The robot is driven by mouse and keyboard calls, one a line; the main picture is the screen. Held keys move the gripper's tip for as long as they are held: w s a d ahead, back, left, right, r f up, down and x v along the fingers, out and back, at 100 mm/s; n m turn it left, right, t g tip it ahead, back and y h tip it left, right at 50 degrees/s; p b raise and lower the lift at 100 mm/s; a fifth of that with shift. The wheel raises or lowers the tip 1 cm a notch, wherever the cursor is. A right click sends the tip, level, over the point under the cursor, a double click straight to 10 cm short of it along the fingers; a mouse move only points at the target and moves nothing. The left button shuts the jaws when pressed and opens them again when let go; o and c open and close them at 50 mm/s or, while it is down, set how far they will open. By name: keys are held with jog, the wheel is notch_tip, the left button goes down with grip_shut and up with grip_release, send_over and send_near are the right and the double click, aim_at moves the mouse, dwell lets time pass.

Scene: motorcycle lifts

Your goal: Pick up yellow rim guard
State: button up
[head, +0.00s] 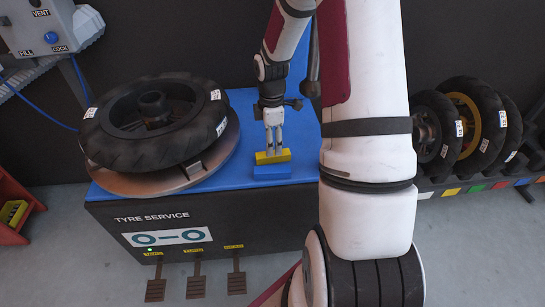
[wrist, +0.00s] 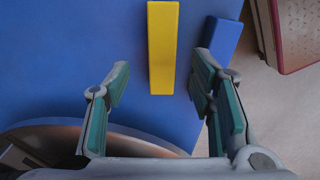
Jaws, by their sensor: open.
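The yellow rim guard (head: 265,159) is a small bar on the blue top of the tyre service machine, near its front edge. In the wrist view the yellow rim guard (wrist: 162,48) lies lengthwise, its near end between the lines of my two fingers. My gripper (head: 273,150) points down at it in the head view, its tips close above or beside it. In the wrist view my gripper (wrist: 160,78) is open, with a gap on each side of the guard. Contact does not show.
A blue block (head: 272,173) lies just in front of the yellow guard; it also shows in the wrist view (wrist: 223,42), right of the guard. A tyre (head: 112,150) lies on the round turntable (head: 215,160) to the left. Several tyres (head: 465,115) stand on a rack at right.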

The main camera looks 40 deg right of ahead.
aim_at(261, 158)
jog(key=f, duration=0.2)
jog(key=f+b, duration=0.1)
jog(key=f, duration=0.1)
jog(key=shift+s+d+f, duration=0.1)
jog(key=shift+s+f, duration=0.1)
jog(key=shift+r, duration=0.1)
jog(key=c, duration=1)
jog(key=shift+c, duration=0.2)
